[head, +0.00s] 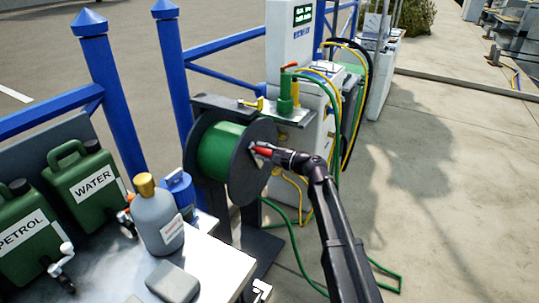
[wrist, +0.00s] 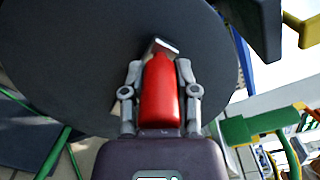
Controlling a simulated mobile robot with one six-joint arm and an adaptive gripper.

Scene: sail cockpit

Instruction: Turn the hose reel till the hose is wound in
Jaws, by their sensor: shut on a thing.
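The hose reel (head: 238,188) has dark round side plates and stands on a dark stand in the middle of the head view. Green hose (head: 216,152) is wound on its drum. A length of green hose (head: 292,240) lies on the ground below and to the right. My gripper (head: 262,150) is at the reel's near side plate, shut on the red crank handle (wrist: 160,92). In the wrist view the handle sits between both fingers, with the dark plate (wrist: 70,60) behind it. The far side of the drum is hidden.
A bench at the lower left carries a grey gas bottle (head: 160,222), a WATER can (head: 88,183) and a PETROL can (head: 28,238). Blue railings (head: 175,75) stand behind. A white service post (head: 290,45) rises behind the reel. Paving at the right (head: 460,170) is clear.

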